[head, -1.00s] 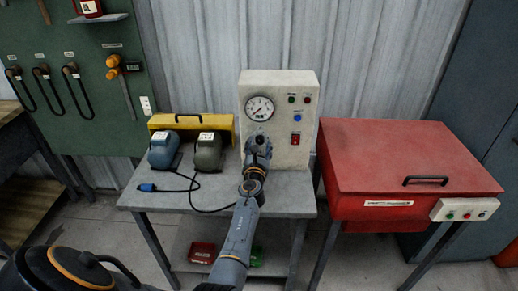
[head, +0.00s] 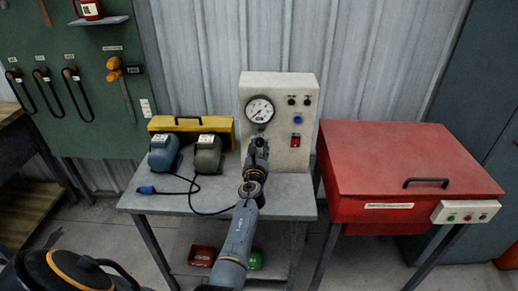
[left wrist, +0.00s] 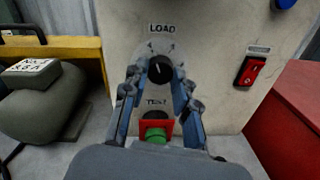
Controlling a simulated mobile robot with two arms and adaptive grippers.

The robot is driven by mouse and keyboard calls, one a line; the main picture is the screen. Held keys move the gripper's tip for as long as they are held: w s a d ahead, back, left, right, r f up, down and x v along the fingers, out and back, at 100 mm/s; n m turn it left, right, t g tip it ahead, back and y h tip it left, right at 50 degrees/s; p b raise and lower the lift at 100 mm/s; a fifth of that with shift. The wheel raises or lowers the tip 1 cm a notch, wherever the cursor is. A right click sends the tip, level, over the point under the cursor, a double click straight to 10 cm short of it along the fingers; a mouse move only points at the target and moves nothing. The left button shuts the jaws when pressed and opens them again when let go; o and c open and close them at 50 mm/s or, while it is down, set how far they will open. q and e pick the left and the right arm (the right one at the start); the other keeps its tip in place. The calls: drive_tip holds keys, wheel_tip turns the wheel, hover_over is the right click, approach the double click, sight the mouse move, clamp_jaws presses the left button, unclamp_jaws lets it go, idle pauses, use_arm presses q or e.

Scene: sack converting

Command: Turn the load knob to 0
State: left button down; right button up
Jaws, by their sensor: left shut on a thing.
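The load knob (left wrist: 160,69) is a round black knob with a pale pointer line, on the cream panel under the word LOAD. Its scale marks are too small to read. My left gripper (left wrist: 157,76) has its two fingers on either side of the knob, shut on it. My right gripper is not in view.
Below the knob are a TEST label and a green button (left wrist: 155,135) on a red plate. A red rocker switch (head: 295,140) is to the right. A blue motor (head: 163,152) and a green-grey motor (head: 208,154) stand left on the bench, with a cable in front.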

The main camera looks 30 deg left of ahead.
use_arm(q)
drive_tip(key=n+b, duration=0.1)
drive_tip(key=n, duration=0.3)
drive_tip(key=n+b, duration=0.1)
drive_tip(key=shift+f+n+b, duration=0.25)
drive_tip(key=shift+n+b, duration=0.1)
drive_tip(key=shift+n, duration=0.05)
drive_tip(key=n+b, duration=0.3)
drive_tip(key=n, duration=0.2)
drive_tip(key=shift+n, duration=0.3)
drive_tip(key=n+y+b, duration=0.1)
drive_tip(key=n+b, duration=0.3)
drive_tip(key=n, duration=0.2)
drive_tip(key=shift+d+n, duration=0.15)
drive_tip(key=shift+n, duration=0.25)
drive_tip(key=n+b, duration=0.2)
drive_tip(key=n, duration=0.3)
drive_tip(key=shift+b, duration=0.3)
drive_tip(key=shift+n, duration=0.3)
drive_tip(key=c, duration=1)
unclamp_jaws()
drive_tip(key=shift+r, duration=0.15)
drive_tip(key=shift+c, duration=0.2)
